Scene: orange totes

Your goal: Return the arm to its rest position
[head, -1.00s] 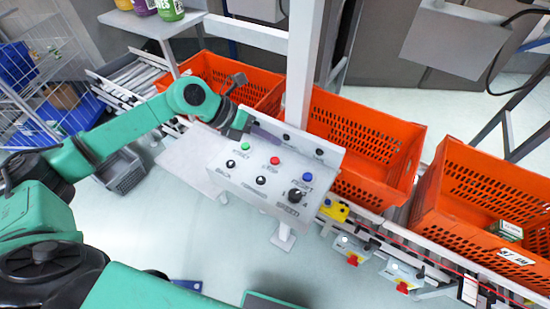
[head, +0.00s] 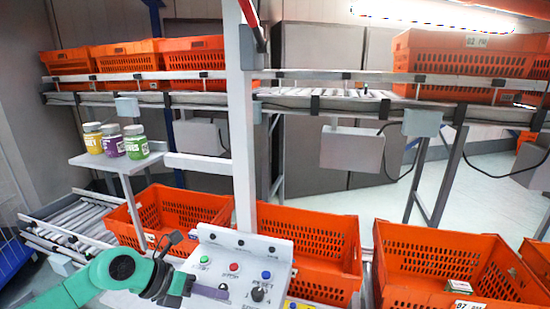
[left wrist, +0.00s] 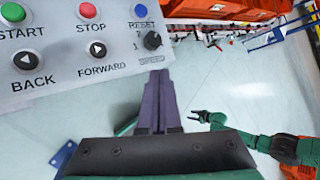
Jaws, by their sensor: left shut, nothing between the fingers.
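My left gripper (head: 208,291) is beside the front of a white control box (head: 238,258), with its arm coming in from the lower left. In the left wrist view, its two purple fingers (left wrist: 158,100) are together with nothing between them. They point toward the lower edge of the box, near the black speed knob (left wrist: 152,41). The box has green, red, blue and black controls. Whether the fingers touch the box cannot be told. My right gripper does not show in the head view.
Orange totes (head: 313,228) stand behind and right of the box; more sit on the upper rack (head: 190,78). Several jars (head: 113,141) stand on a small shelf (head: 120,162). A white post (head: 241,150) rises behind the box. A green jointed arm (left wrist: 262,142) shows at right in the left wrist view.

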